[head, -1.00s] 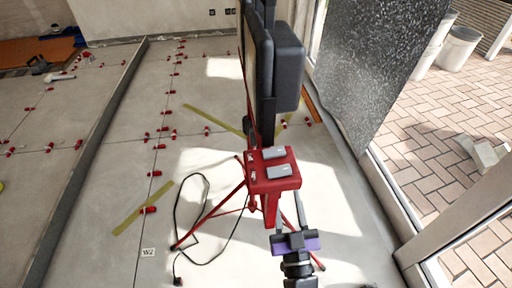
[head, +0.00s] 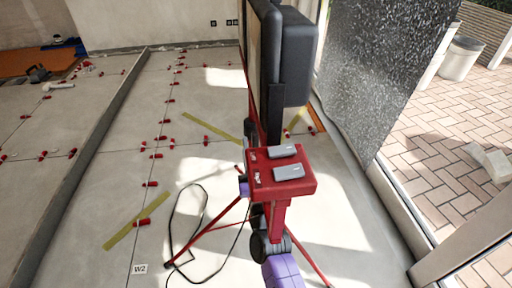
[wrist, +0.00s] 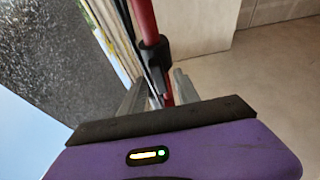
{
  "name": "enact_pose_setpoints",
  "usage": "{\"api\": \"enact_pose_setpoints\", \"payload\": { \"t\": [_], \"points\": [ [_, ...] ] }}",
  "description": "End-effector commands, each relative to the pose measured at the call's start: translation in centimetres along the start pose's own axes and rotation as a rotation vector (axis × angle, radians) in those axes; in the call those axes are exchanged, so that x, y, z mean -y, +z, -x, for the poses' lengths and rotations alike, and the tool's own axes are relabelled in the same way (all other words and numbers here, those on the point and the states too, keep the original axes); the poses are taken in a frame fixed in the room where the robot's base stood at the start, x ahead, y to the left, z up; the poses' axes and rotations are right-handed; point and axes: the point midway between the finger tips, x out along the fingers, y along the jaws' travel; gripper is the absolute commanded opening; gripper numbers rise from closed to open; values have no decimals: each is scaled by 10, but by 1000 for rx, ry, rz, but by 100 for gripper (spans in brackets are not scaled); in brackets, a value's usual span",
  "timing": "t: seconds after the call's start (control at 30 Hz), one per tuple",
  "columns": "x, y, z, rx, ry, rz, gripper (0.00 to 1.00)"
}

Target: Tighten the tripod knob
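Contact cannot be told.
A black cable (head: 190,215) loops on the floor left of the tripod. Red levelling clips (head: 150,184) and yellow strips (head: 125,222) are spread over the tiles. A speckled dark panel (head: 375,70) and a door frame (head: 475,240) bound the right side.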

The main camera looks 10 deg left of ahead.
Motion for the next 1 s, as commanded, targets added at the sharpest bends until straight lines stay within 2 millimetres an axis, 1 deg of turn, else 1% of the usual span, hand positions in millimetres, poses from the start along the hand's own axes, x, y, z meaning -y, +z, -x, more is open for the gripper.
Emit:
{"api": "enact_pose_setpoints", "payload": {
  "t": [0.13, 0.33, 0.37, 0.5, 0.53, 0.57, 0.83, 1.0],
  "points": [
    [0, 0, -6, 0, 1, 1, 38],
    [0, 0, -6, 1, 0, 1, 38],
    [0, 0, -6, 0, 0, 1, 36],
    [0, 0, -6, 0, 0, 0, 9],
    [0, 0, -6, 0, 0, 0, 3],
    [0, 0, -6, 0, 0, 0, 0],
    [0, 0, -6, 1, 3, -7, 0],
    [0, -2, -6, 1, 19, -47, 0]
  ]
}}
